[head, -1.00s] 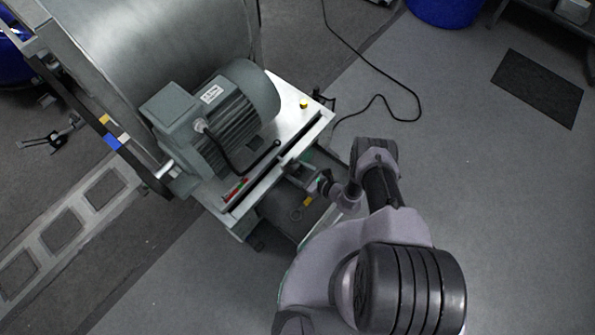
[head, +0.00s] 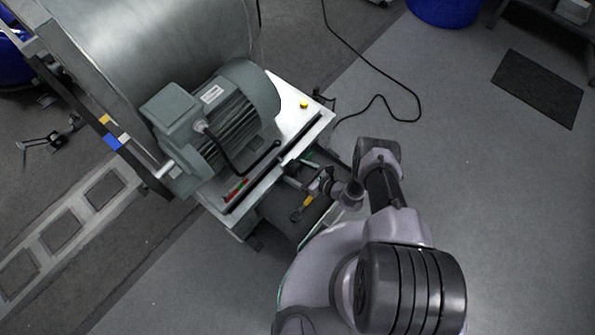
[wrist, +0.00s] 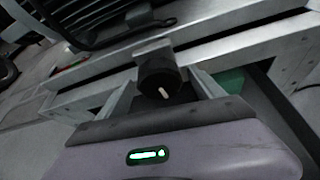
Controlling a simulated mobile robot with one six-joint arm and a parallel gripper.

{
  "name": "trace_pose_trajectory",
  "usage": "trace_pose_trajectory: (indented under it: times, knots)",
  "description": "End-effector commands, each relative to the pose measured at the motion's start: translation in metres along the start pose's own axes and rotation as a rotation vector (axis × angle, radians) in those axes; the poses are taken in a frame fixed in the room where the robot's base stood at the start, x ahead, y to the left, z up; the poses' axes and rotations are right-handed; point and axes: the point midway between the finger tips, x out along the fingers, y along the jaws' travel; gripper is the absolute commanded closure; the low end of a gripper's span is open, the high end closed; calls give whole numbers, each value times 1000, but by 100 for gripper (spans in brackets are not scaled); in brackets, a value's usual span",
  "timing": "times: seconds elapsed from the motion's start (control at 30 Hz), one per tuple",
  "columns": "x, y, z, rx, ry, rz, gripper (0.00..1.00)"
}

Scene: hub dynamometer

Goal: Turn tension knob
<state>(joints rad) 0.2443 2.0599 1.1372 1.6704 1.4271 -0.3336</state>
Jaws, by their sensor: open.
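The tension knob (wrist: 160,82) is a round black knob with a light pointer mark, on the side of the machine frame in the wrist view. The pointer is tilted, running from upper left to lower right. My gripper (wrist: 163,90) is open, with one finger on each side of the knob. I cannot tell whether the fingers touch it. In the head view my gripper (head: 292,175) is at the front edge of the motor table (head: 300,90). The knob cannot be made out there.
A grey-green motor (head: 215,125) sits on the table beside a large metal drum (head: 150,50). A black bent handle (head: 245,170) and a yellow button (head: 304,104) are on the table. A black cable (head: 380,97) lies on the floor.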

Motion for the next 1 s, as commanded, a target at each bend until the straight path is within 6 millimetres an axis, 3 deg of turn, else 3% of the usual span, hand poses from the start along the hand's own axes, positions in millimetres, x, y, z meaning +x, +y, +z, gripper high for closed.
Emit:
trace_pose_trajectory:
  times: [0.2, 0.33, 0.8, 1.0]
  knots:
    - [-1, 0, 0, 0, 0, 0, 23]
    - [-17, -1, 2, 2, 1, -3, 23]
    - [-140, -1, 3, 3, -1, -6, 23]
    - [-169, 0, 1, 2, -1, -2, 23]
